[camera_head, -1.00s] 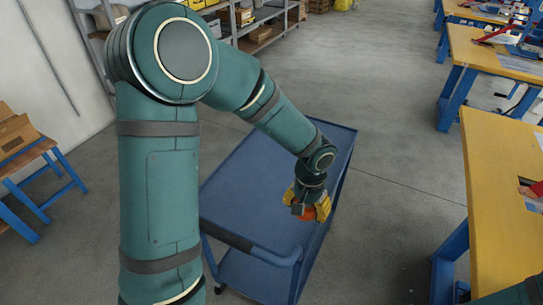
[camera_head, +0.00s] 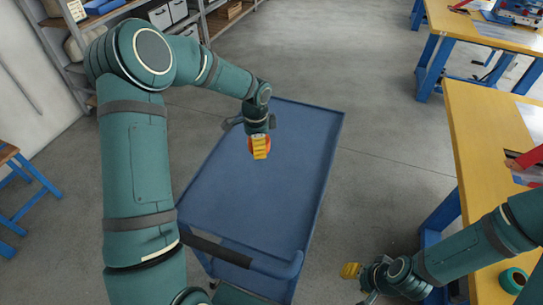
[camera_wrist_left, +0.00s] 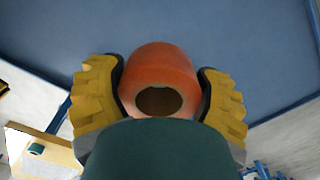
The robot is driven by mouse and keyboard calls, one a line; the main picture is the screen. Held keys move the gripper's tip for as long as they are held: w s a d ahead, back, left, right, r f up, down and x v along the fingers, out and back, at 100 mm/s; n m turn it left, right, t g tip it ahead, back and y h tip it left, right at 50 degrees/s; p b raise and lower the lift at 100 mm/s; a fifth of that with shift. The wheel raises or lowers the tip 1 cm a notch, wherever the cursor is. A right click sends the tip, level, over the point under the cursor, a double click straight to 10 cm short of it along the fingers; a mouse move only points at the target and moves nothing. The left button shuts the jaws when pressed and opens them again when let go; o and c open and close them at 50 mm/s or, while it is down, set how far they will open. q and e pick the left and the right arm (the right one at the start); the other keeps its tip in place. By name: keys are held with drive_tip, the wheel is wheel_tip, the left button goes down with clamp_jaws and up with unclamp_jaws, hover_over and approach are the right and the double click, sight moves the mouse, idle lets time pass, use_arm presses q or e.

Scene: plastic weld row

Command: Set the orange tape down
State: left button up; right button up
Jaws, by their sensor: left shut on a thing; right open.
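The orange tape (camera_wrist_left: 160,68) is a thick roll held between the yellow fingers of my left gripper (camera_wrist_left: 160,100) in the left wrist view. In the head view the left gripper (camera_head: 259,148) is over the far left part of the blue cart (camera_head: 270,205), and the tape (camera_head: 251,141) shows partly behind a finger. I cannot tell whether the tape touches the cart top. My right gripper (camera_head: 350,271) is at the lower right, beside the yellow bench, empty and away from the cart.
The cart top is otherwise clear, with a raised rim and a dark handle (camera_head: 221,250) at the near end. A yellow bench (camera_head: 470,125) stands on the right, with a green tape roll (camera_head: 513,280) near its edge. Shelves (camera_head: 75,45) stand at the back left.

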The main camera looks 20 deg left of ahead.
sight(256, 167)
use_arm(q)
drive_tip(key=shift+w+a+f+m, duration=0.45)
drive_tip(key=shift+a+f+m, duration=0.15)
drive_tip(key=shift+a, duration=0.15)
wheel_tip(256, 167, down, 9)
drive_tip(key=shift+f+b, duration=0.2)
drive_tip(key=shift+b, duration=0.75)
drive_tip(key=shift+r, duration=0.1)
drive_tip(key=shift+f, duration=0.2)
drive_tip(key=o, duration=1.2)
drive_tip(key=shift+r, duration=0.2)
